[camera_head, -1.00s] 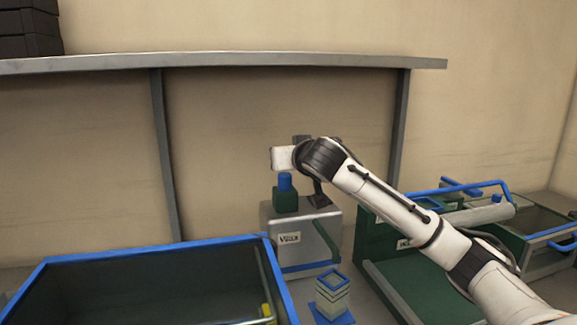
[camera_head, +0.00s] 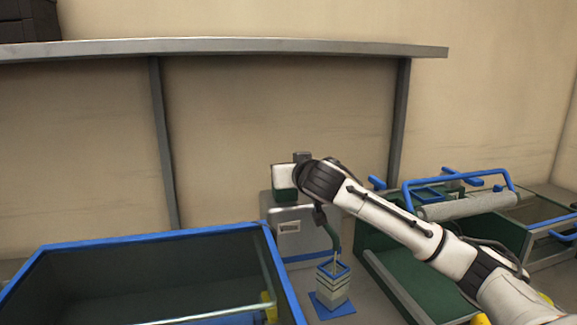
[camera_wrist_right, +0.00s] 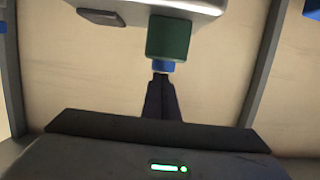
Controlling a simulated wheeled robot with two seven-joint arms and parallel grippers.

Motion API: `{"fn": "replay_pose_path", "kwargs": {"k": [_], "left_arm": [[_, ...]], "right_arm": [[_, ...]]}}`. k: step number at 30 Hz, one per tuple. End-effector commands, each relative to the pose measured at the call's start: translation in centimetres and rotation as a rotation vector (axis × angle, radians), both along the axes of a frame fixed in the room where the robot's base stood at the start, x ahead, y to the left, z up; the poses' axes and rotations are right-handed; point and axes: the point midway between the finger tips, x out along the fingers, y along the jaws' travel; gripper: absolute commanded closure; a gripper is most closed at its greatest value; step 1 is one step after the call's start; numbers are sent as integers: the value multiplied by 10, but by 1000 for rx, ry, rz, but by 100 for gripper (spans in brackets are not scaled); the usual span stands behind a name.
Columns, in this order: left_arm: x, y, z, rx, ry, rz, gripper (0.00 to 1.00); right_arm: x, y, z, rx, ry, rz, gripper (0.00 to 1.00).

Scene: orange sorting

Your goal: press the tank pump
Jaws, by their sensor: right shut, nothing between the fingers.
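The tank (camera_head: 291,218) is a grey box with a label, standing behind the big bin in the head view. Its pump is a green block with a blue cap. The green block (camera_head: 286,196) shows just under my right wrist, which hides the cap there. In the right wrist view the picture is upside down: the tank is at the top, with the green block (camera_wrist_right: 169,38) and blue cap (camera_wrist_right: 163,67). My right gripper (camera_wrist_right: 160,79) is shut and empty, its fingertips at the cap, touching or nearly so. My left gripper is out of view.
A large dark bin with a blue rim (camera_head: 150,238) fills the front left. A small striped stack (camera_head: 333,284) stands on a blue base before the tank. Green machinery with a roller (camera_head: 468,205) is at the right. A grey shelf (camera_head: 220,46) runs above.

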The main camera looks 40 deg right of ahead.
Motion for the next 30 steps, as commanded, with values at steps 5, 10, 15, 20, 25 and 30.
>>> {"fn": "replay_pose_path", "kwargs": {"k": [5,10,15,20,25,30], "left_arm": [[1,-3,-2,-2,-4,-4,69],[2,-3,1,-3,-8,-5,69],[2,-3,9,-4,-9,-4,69],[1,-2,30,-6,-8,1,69],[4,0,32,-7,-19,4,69],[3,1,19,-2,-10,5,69]], "right_arm": [[0,1,-12,5,12,0,100],[0,1,-13,7,16,0,100],[1,2,-4,7,16,2,100],[3,5,23,7,10,8,100],[-12,16,34,-1,5,13,100],[-45,34,45,-2,1,13,100]]}}
